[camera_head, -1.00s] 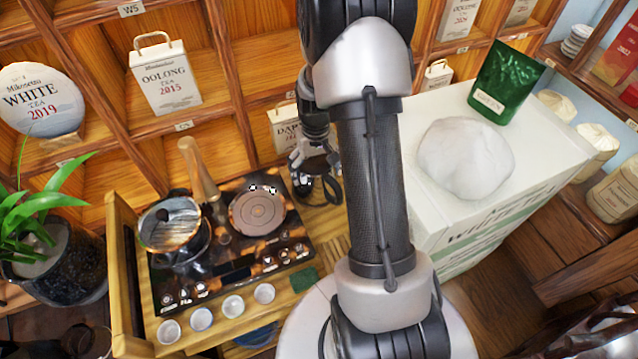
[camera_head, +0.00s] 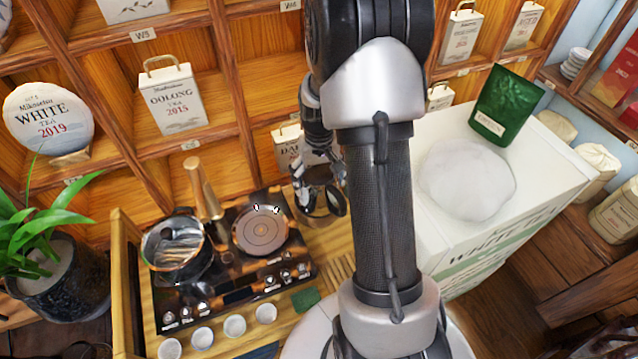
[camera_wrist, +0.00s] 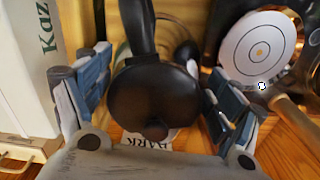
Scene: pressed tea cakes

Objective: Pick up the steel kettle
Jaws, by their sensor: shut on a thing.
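My gripper (camera_head: 320,172) is beside the right end of the dark stove panel. It is shut on the kettle (camera_wrist: 155,100). In the wrist view the kettle is a dark, glossy round body between the two blue-grey finger pads, with a black handle (camera_wrist: 137,28) rising toward the top and a small knob at the lower edge. In the head view a shiny part of the kettle (camera_head: 318,211) shows below the fingers; the rest is hidden by them. I cannot tell whether its base touches the wooden surface.
Several white cups (camera_head: 234,326) stand in front. A large white box (camera_head: 465,245) stands right of my arm. Shelves with tea boxes (camera_head: 172,98) rise behind.

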